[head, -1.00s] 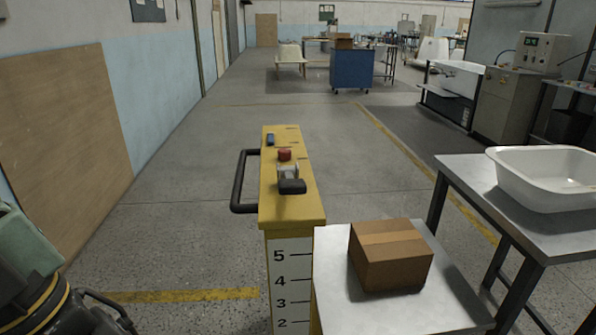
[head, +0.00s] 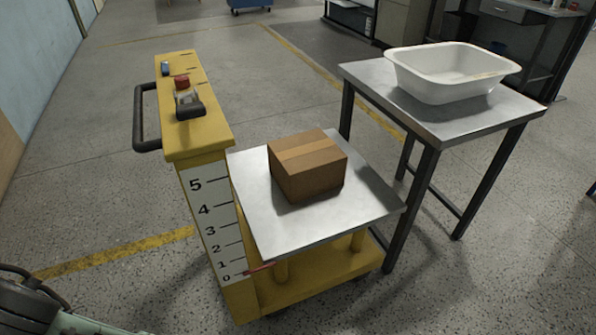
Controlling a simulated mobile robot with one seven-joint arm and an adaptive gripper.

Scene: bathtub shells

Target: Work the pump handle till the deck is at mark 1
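The yellow lift cart has a column (head: 195,135) with a number scale (head: 212,225) from 0 to 5 on its front. A short lever with a black grip (head: 190,110), apparently the pump handle, sits on the column top. The grey deck (head: 355,205) is low, and its red pointer (head: 260,268) is about level with the 0 line, below mark 1. A taped cardboard box (head: 308,168) rests on the deck. Parts of my arm show at the bottom left corner, well apart from the cart; my gripper's fingers are out of view.
A red knob (head: 181,82) and a small blue item (head: 165,68) are on the column top. A black loop bar (head: 140,120) sticks out at its left. A metal table (head: 430,128) with a white tub (head: 440,92) stands close right of the deck. Floor left of the cart is clear.

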